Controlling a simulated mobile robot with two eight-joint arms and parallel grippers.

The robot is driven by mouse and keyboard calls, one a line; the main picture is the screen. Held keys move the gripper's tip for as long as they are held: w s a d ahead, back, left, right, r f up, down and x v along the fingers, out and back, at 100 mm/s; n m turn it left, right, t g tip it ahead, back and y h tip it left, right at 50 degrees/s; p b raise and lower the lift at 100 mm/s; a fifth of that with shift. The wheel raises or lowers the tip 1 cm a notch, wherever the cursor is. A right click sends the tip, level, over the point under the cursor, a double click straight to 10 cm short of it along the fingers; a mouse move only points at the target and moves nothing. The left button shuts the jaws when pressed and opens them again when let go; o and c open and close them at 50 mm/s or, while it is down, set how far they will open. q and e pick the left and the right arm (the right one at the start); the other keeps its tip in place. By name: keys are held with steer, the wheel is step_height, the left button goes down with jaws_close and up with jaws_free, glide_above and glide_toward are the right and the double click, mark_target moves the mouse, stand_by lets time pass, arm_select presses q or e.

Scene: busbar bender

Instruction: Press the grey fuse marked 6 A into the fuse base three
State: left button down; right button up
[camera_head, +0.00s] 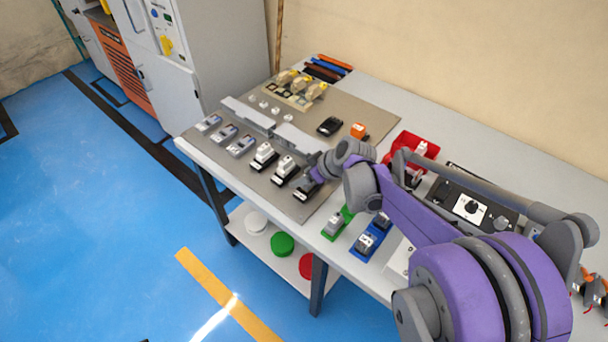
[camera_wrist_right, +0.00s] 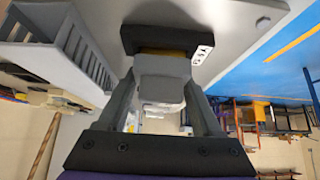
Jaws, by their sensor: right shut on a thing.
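The black fuse base (camera_head: 306,195) at the right end of the front row is partly hidden by my right gripper (camera_head: 312,178). In the right wrist view, my right gripper (camera_wrist_right: 163,88) is shut on a grey fuse (camera_wrist_right: 163,66), with a finger on each side. The fuse lines up with the black base (camera_wrist_right: 160,37), which has a brownish strip and a small white label. I cannot tell how deep the fuse sits in it, and the 6 A mark is not readable. My left gripper is not in view.
Two neighbouring black bases (camera_head: 263,158) hold pale fuses. Grey modules (camera_head: 225,134) continue the row leftward, behind which runs a grey slotted duct (camera_head: 262,122). Green (camera_head: 337,226) and blue trays (camera_head: 364,246) with fuses stand right of the panel. A red bin (camera_head: 409,141) lies behind my arm.

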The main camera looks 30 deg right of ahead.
steer(key=shift+f, duration=0.35)
steer(key=o, duration=1.4)
steer(key=p+v, duration=0.1)
steer(key=v, duration=1)
steer(key=shift+f, duration=0.1)
steer(key=s+a+m+h+p, duration=0.1)
steer(key=s+a+p, duration=0.1)
steer(key=s+a, duration=0.2)
steer(key=s+a+m+g+h+p, duration=0.1)
steer(key=s+a+m+p, duration=0.1)
steer(key=s+a, duration=0.2)
steer(key=s+a+m+p, duration=0.1)
steer(key=s+a+p, duration=0.2)
steer(key=s, duration=0.6)
steer(key=shift+a+f+g+h, duration=0.3)
steer(key=shift+a+f+h, duration=0.1)
steer(key=shift+a, duration=0.15)
